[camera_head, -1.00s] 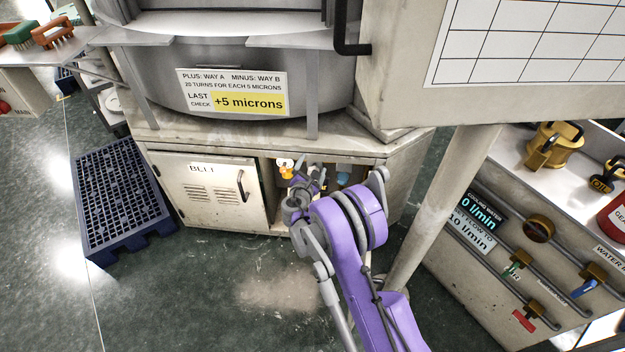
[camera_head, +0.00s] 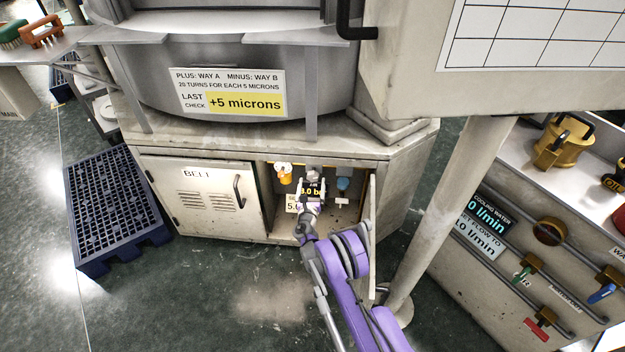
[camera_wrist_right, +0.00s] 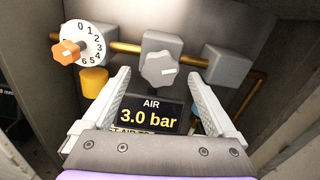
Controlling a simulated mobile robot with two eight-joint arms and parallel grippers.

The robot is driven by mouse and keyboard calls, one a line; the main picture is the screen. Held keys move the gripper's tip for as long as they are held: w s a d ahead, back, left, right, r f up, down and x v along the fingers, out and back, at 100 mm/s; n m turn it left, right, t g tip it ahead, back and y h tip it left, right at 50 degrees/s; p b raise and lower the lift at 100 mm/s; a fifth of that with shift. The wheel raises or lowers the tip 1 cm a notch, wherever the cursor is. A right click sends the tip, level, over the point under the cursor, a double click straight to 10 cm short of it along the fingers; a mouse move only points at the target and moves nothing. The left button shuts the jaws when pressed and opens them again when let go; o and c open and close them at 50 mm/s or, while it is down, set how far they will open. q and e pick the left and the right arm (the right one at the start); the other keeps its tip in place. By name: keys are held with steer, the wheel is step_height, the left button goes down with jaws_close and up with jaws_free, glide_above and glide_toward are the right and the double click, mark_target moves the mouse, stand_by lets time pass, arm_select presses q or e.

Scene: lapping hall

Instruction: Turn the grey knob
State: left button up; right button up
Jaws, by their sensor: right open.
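The grey knob (camera_wrist_right: 159,69) is lobed with a white mark on its face. It sits on a grey block on a brass pipe inside the cabinet, in the right wrist view. My right gripper (camera_wrist_right: 158,77) is open, with one finger to each side of the knob's lower part; I cannot tell whether the tips reach it. In the head view my right gripper (camera_head: 313,184) is inside the open cabinet bay and largely hides the knob. A display (camera_wrist_right: 148,115) under the knob reads "AIR 3.0 bar". My left gripper is not in view.
An orange knob (camera_wrist_right: 66,51) with a white numbered dial (camera_wrist_right: 90,42) is left of the grey knob. Another grey block (camera_wrist_right: 229,66) is to the right. The cabinet's shut left door (camera_head: 205,198) and its open right door (camera_head: 370,225) flank the bay. A blue pallet (camera_head: 115,210) lies left.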

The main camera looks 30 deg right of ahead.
mark_target(313, 178)
steer(key=shift+x, duration=1.55)
steer(key=shift+c, duration=0.3)
steer(key=c, duration=1.3)
